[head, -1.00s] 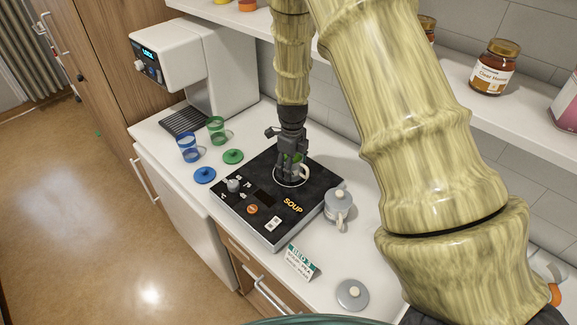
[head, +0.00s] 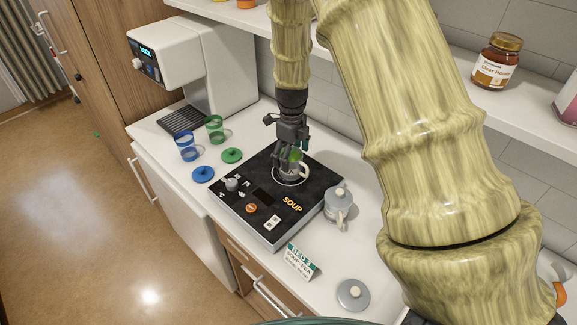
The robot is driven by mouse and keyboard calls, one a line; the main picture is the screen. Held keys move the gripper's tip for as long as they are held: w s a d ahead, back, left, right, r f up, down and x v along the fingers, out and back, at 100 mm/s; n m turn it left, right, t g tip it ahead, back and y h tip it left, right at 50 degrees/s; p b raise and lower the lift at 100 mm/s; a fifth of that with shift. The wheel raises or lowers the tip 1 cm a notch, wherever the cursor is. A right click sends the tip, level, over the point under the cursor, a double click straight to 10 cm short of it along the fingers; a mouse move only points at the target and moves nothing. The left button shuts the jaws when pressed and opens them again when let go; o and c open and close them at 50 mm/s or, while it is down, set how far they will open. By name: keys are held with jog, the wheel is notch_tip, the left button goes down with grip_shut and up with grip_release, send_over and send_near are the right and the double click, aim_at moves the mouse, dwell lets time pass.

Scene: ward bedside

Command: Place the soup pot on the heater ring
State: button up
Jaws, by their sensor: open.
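A small pale pot (head: 300,172) with green contents and a handle stands on the black hot plate marked SOUP (head: 265,217), at its white heater ring (head: 278,179). The pot is partly hidden by my gripper (head: 283,164), so I cannot tell exactly how well it is centred. My gripper points down at the pot's left side, fingers open, very close to it; I cannot tell whether they touch. A second pot (head: 340,210), grey and lidded, stands on the counter at the plate's right edge.
A loose grey lid (head: 352,294) and a BED 3 pea soup card (head: 299,261) lie in front. Blue and green cups (head: 187,147) with lids (head: 203,174) stand left, beside a white dispenser (head: 205,65). A shelf with a honey jar (head: 497,62) overhangs the back.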

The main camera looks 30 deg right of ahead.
jog(key=shift+r+b, duration=1.3)
jog(key=shift+r, duration=2.75)
